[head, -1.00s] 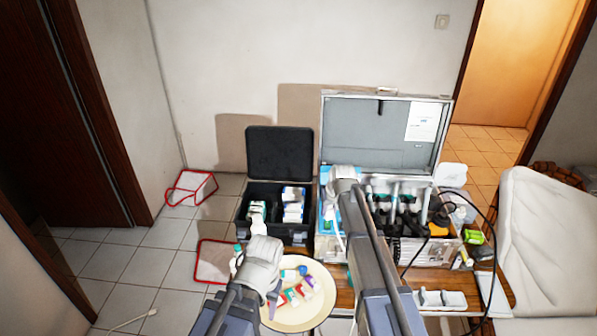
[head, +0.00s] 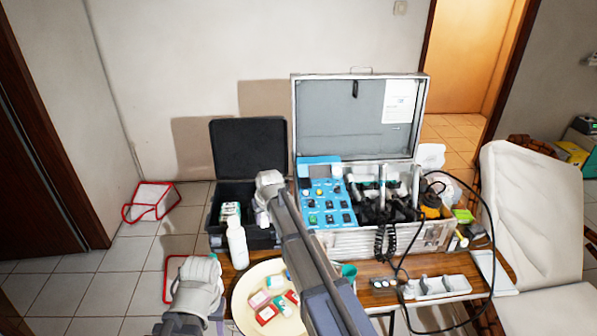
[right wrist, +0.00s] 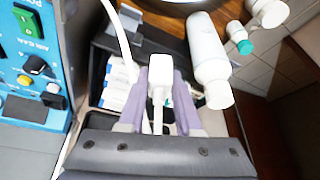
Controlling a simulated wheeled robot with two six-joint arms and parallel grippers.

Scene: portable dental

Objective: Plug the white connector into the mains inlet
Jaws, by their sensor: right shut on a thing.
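My right gripper (head: 268,195) is over the right side of the open black case, beside the blue control panel (head: 328,205). In the right wrist view, its purple fingers (right wrist: 158,85) are shut on the white connector (right wrist: 159,72), with a white cable running from it. The panel (right wrist: 30,85) shows at the left of that view, with a green switch; I cannot make out the mains inlet in either view. My left gripper (head: 196,280) is low at the left of the round plate; its jaws cannot be made out.
The black case (head: 250,150) holds boxes. The silver case (head: 400,240) holds handpieces and coiled cords. A white bottle (head: 237,245) stands before the black case. The plate (head: 245,290) carries small coloured items. A white tray (head: 440,288) lies at the right; a black cable hangs beside it.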

